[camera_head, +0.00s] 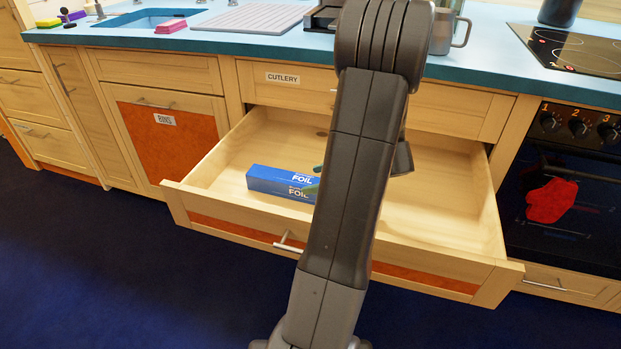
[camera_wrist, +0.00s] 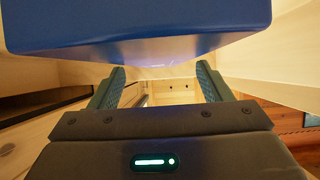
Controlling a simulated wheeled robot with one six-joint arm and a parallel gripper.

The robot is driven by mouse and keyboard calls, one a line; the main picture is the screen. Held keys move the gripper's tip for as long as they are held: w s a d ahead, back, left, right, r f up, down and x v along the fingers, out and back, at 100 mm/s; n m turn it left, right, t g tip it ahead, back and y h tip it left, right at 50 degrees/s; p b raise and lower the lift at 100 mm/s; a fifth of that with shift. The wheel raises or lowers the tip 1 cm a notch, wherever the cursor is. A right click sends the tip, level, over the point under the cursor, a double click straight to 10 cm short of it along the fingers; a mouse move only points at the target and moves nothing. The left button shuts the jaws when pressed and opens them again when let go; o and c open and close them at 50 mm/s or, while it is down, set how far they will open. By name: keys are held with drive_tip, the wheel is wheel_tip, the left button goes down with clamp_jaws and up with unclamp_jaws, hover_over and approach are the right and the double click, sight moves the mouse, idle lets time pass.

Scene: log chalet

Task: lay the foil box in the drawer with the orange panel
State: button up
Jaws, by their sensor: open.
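The foil box (camera_head: 282,184), blue with white lettering, lies inside the open drawer (camera_head: 450,222), left of the middle. The drawer front carries an orange panel (camera_head: 232,231) and a bar handle. My arm hides the right end of the box. In the wrist view the blue box (camera_wrist: 140,28) fills the top of the picture, very close. My gripper (camera_wrist: 160,82) is open, its two fingers apart with no box visibly clamped between them. In the head view it is mostly hidden behind my arm, over the drawer. I cannot tell whether a finger touches the box.
A closed drawer labelled CUTLERY (camera_head: 283,78) sits above. An orange-panelled BINS door (camera_head: 165,119) is at left, an oven with a red mitt (camera_head: 551,200) at right. The blue worktop (camera_head: 200,43) overhangs. The drawer's right side is bare.

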drive_tip(key=p+v, duration=0.1)
drive_tip(key=v, duration=0.8)
drive_tip(key=shift+s+d+r, duration=0.1)
drive_tip(key=shift+d, duration=0.15)
idle(0.7)
